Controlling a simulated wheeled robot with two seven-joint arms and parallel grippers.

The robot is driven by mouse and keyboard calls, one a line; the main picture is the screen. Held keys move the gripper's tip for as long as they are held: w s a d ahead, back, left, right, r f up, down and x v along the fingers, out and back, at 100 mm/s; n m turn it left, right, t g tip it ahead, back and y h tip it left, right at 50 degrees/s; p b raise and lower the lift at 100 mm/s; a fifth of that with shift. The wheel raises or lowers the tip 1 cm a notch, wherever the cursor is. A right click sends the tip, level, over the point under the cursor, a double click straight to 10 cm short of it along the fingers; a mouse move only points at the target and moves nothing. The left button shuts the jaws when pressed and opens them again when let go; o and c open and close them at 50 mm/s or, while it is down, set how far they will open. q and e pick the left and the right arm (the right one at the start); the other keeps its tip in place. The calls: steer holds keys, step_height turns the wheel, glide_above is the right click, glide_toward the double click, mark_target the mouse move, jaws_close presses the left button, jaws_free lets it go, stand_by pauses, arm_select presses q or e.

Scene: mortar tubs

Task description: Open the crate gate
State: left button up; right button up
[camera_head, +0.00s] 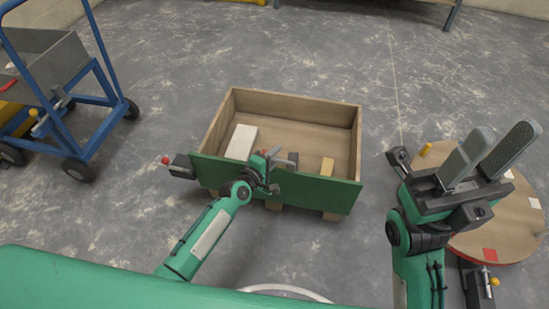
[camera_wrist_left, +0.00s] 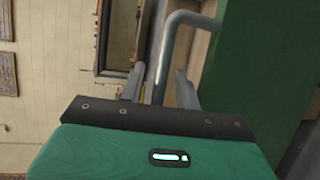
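The wooden crate (camera_head: 300,104) stands on the floor ahead. Its green gate (camera_head: 318,193) forms the near side and stands upright, closed against the crate. My left gripper (camera_head: 270,165) is at the gate's middle, by a grey bar handle (camera_head: 287,162). In the left wrist view, the bent grey handle (camera_wrist_left: 176,22) runs down between the two fingers of my left gripper (camera_wrist_left: 158,82), which stand apart with gaps beside the bar. The green gate also shows there (camera_wrist_left: 252,60). My right gripper (camera_head: 499,140) is open and empty, raised at the right.
A dark latch block with a red knob (camera_head: 167,160) sits at the gate's left end. The crate holds a white block (camera_head: 241,142) and a tan block (camera_head: 327,166). A round wooden board (camera_head: 512,228) lies at the right. A blue cart (camera_head: 83,150) stands at the left.

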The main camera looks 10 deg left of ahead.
arm_select(q)
steer(key=shift+w, duration=0.1)
jaws_close()
steer(key=shift+f, duration=0.1)
